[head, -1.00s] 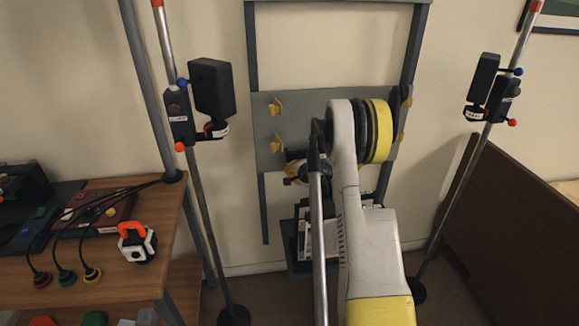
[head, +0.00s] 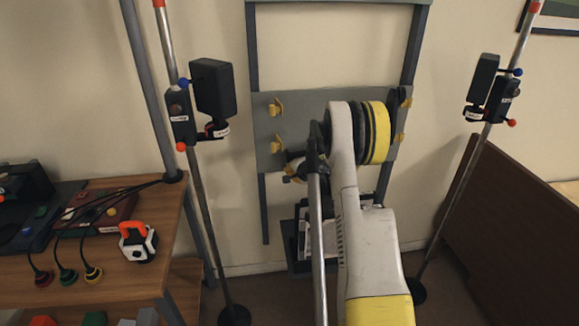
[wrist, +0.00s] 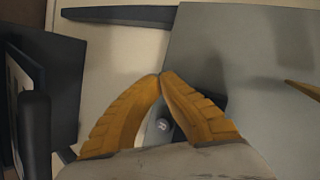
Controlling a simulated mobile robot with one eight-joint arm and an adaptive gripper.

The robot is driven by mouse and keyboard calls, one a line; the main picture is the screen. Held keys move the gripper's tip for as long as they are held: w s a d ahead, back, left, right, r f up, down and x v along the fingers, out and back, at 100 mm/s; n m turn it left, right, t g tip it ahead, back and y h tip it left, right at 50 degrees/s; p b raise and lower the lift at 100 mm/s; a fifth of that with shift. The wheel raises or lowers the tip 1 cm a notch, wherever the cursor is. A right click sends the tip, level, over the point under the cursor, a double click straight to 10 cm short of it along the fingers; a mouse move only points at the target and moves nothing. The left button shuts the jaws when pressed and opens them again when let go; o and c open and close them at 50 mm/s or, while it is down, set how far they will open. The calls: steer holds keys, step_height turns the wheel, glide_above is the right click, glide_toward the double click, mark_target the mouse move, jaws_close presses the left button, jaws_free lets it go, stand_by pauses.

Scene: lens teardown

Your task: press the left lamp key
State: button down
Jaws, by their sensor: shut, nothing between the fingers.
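The left lamp, a black panel (head: 213,87), is clamped on a slanted pole left of centre in the head view. Its dark control box (head: 180,116) sits on the pole just left of the panel. The box has a round brownish key (head: 175,108) on its face and a small white label below. My gripper shows in the wrist view with its ridged orange fingers (wrist: 160,76) meeting at the tips, shut and empty. The lamp key is not in the wrist view.
A grey wall frame with yellow hooks (head: 274,107) stands behind my arm. A wooden bench (head: 110,278) with cabled plugs is at left. A second lamp (head: 482,80) on a pole and a brown panel (head: 505,235) are at right. The left pole (head: 202,215) reaches the floor.

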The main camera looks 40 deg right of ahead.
steer(key=shift+w+d+r, duration=0.15)
steer(key=shift+w+d, duration=0.15)
steer(key=shift+d, duration=0.3)
stand_by(0.6)
steer(key=shift+s+f, duration=0.3)
steer(key=shift+s, duration=0.45)
steer(key=shift+s+a, duration=0.1)
steer(key=s+a, duration=0.1)
steer(key=s, duration=0.1)
steer(key=s+a, duration=0.2)
stand_by(1.7)
